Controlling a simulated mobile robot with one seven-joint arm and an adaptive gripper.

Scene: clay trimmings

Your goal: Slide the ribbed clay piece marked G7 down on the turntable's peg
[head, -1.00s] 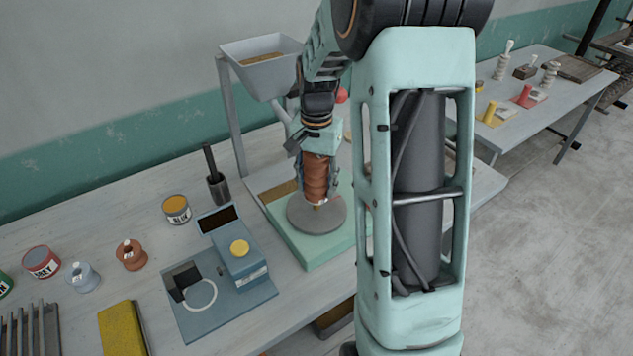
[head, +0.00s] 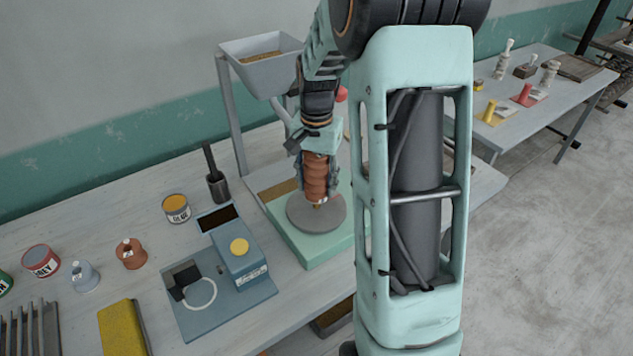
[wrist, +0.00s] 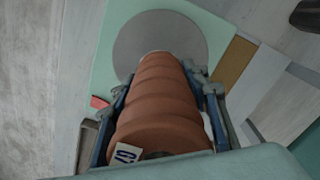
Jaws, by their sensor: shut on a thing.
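The ribbed brown clay piece (head: 315,178) is in my gripper (head: 318,186), which is shut on it with one finger on either side. In the wrist view the piece (wrist: 158,100) shows its G7 tag (wrist: 125,153) at the near end; its far end points at the grey turntable disc (wrist: 165,25). In the head view the piece looks near upright over the round turntable (head: 300,215). A small yellowish bit, perhaps the peg (head: 315,206), shows just under its lower end. Whether the peg is inside the piece I cannot tell; the wrist view hides it.
The turntable stands on a green base (head: 305,252). A grey hopper (head: 265,70) on legs stands behind, close to my arm. Tins and small spools stand further left.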

